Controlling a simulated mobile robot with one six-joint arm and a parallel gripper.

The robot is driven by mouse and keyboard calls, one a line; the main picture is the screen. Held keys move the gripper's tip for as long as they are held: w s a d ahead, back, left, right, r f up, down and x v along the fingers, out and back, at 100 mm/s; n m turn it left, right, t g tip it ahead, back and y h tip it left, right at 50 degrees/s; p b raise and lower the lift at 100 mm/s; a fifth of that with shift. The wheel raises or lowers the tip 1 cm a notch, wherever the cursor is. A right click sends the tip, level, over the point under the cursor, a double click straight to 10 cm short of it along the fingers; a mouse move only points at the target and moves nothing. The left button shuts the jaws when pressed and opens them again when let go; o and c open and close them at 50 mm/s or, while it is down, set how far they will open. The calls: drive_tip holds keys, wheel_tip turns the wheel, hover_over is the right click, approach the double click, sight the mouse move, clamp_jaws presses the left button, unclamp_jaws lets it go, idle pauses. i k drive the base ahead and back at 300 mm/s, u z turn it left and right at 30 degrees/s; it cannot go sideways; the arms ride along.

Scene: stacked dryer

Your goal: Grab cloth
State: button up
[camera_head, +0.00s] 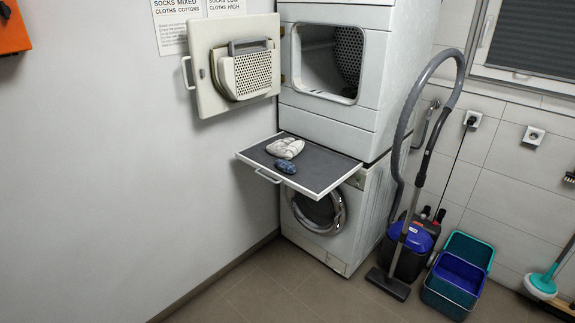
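A crumpled white cloth (285,148) lies on a grey pull-out shelf (325,175) between the dryer and the washing machine. A smaller blue cloth (286,167) lies just in front of it on the same shelf, close to it. The shelf is pulled out and has a handle at its front left edge. The stacked dryer (330,112) stands above the shelf. Its door (205,88) is swung open to the left, and its drum opening (330,62) is uncovered. My gripper is not in view.
A washing machine (355,235) stands under the shelf. A vacuum cleaner (412,235) with its hose and a teal bucket (450,300) stand to the right. A mop (540,286) is at the far right. The floor (270,295) in front is clear.

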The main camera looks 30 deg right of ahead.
sight(286, 167)
drive_tip(key=i, duration=0.85)
drive_tip(key=u, duration=0.05)
